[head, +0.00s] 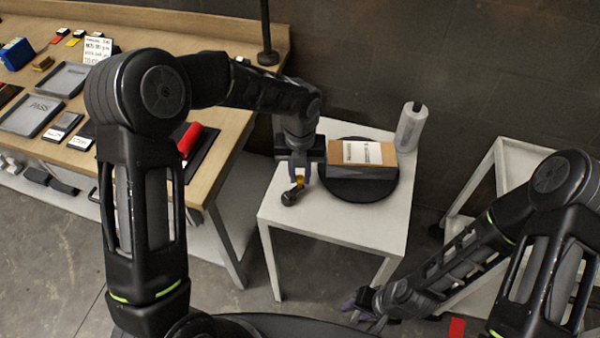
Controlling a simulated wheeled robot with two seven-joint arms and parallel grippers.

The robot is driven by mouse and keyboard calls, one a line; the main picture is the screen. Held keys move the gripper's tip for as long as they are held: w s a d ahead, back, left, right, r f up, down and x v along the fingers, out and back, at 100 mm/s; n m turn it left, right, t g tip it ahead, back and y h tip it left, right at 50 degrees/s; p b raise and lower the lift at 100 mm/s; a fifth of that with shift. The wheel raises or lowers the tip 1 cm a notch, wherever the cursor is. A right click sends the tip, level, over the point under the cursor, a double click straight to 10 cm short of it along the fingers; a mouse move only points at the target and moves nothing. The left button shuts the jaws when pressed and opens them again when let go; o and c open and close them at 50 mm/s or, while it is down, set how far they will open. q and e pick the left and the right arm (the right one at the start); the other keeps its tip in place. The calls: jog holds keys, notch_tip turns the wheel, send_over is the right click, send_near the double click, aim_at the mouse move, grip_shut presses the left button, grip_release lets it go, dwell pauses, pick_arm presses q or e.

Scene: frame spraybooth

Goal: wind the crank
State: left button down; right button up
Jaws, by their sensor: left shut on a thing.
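A small white table (285,213) carries a black round turntable (358,190) with a brown cardboard box on it (345,172). The crank (290,198) shows as a dark knob end at the turntable's left side, close to the table's left edge. My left gripper (298,174) points down over it and is shut on the crank, with a bit of yellow between the fingers. The gripper hides most of the crank's grip and arm. My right gripper (364,312) is low in front of the table, apart from everything, with its fingers spread and empty.
A wooden workbench (220,100) with trays, cards and a red cylinder (190,139) is at the left. A white rack (495,165) stands at the right. The table's front area is clear.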

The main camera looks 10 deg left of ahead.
pick_arm(q)
jog(key=shift+w+n, duration=0.1)
jog(key=shift+n, duration=0.2)
